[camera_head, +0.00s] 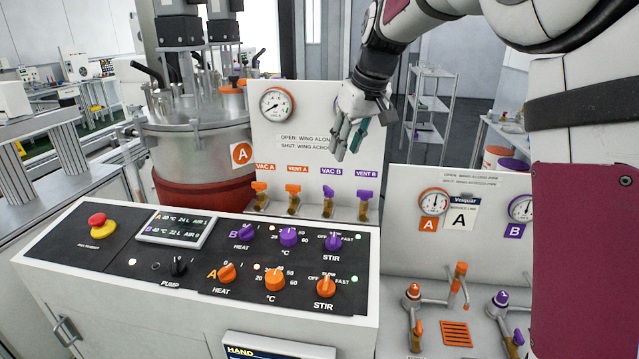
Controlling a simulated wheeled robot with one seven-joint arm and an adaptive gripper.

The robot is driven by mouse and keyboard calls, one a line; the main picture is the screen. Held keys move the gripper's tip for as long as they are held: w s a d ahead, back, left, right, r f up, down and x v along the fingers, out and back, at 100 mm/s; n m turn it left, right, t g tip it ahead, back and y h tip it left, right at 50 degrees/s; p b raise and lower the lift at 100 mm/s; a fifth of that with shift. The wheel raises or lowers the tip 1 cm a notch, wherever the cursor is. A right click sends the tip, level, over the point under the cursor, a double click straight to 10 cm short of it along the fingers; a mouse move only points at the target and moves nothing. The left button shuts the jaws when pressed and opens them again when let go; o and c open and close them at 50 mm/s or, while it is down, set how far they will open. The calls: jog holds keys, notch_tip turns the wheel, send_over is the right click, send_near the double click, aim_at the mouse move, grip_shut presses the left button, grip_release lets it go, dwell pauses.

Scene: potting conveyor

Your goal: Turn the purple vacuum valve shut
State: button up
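The purple VAC B valve (328,192) stands on a brass fitting at the foot of the white valve panel (288,112), under its purple label. Its wing looks narrower and more upright than the wide wing of the purple VENT B valve (365,195) to its right. Panel text says open is wing along and shut is wing across. My gripper (347,154) hangs in front of the panel's right edge, above VAC B and VENT B, fingers pointing down. Its teal-padded fingers look slightly parted, with nothing between them. It appears apart from both valves.
Orange VAC A (260,188) and VENT A (293,190) valves stand left of VAC B. The control console (210,255) with its knobs lies in front. A steel vessel (195,140) is on the left. A second panel (395,200) with gauges is on the right.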

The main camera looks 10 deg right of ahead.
aim_at(331, 190)
jog(key=p+x, duration=0.2)
jog(key=x, duration=1.2)
jog(key=shift+w, duration=0.25)
grip_shut()
